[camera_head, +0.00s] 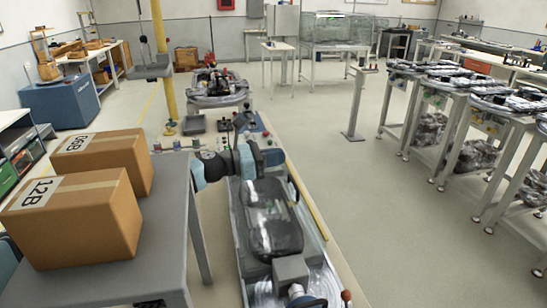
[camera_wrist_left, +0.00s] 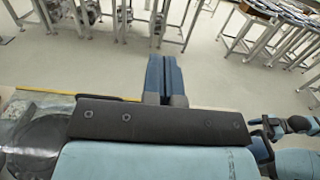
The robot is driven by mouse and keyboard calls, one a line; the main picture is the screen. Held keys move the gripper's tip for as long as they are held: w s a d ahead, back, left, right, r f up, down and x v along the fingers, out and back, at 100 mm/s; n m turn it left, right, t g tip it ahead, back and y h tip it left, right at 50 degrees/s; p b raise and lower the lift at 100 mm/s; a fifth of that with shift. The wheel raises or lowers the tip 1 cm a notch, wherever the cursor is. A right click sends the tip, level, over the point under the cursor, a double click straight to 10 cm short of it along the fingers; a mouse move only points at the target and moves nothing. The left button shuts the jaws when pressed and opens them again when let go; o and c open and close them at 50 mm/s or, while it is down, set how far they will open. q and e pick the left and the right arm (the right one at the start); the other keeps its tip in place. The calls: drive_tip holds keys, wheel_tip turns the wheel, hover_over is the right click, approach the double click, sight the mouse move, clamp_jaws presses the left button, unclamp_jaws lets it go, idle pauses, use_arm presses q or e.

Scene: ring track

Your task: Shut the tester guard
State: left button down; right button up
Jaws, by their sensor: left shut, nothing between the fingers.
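A long bench unit (camera_head: 235,235) with a clear, glossy cover (camera_head: 268,205) over dark parts runs away from me in the head view. I cannot tell for sure that this cover is the tester guard, or whether it is open or shut. Part of the clear cover also shows at the left of the left wrist view (camera_wrist_left: 35,125). My left gripper (camera_head: 274,157) is shut and empty above the far part of this unit, apart from the cover as far as I can tell. Its blue fingers (camera_wrist_left: 165,75) lie together in the left wrist view.
Two cardboard boxes (camera_head: 75,215) stand on a grey table (camera_head: 165,225) at the left. A yellow post (camera_head: 164,65) rises behind. Work tables with black units (camera_head: 455,80) line the right. The floor (camera_head: 385,210) between is clear. A large clear enclosure (camera_head: 338,28) stands at the back.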

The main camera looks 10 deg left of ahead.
use_arm(q)
drive_tip(key=b+v, duration=0.2)
drive_tip(key=v, duration=1.2)
